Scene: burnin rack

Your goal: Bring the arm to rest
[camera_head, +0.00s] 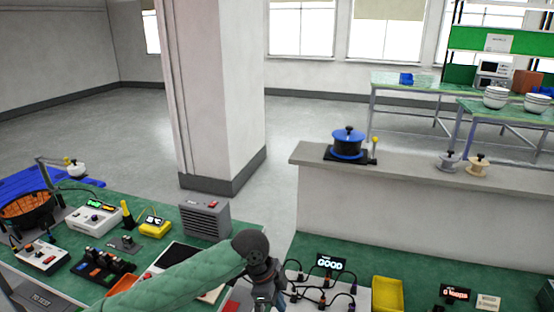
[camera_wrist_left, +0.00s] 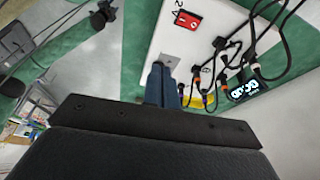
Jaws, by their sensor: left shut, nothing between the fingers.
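My left arm (camera_head: 185,277) comes in from the lower left in a green padded sleeve and reaches over the bench to its dark wrist joint. My left gripper (camera_head: 276,302) is at the bottom edge of the head view, only partly visible. In the left wrist view its blue-grey fingers (camera_wrist_left: 163,84) are together and empty, over or beside the edge of a white panel (camera_wrist_left: 190,40) with black cables. I cannot tell whether they touch the panel. My right gripper is in neither view.
A "GOOD" display (camera_head: 330,263) stands behind the cabled panel, with a yellow bin (camera_head: 388,293) to its right. A grey heater-like box (camera_head: 205,219) and several instruments crowd the left bench. A blue pot (camera_head: 348,140) sits on the ledge. The floor behind is clear.

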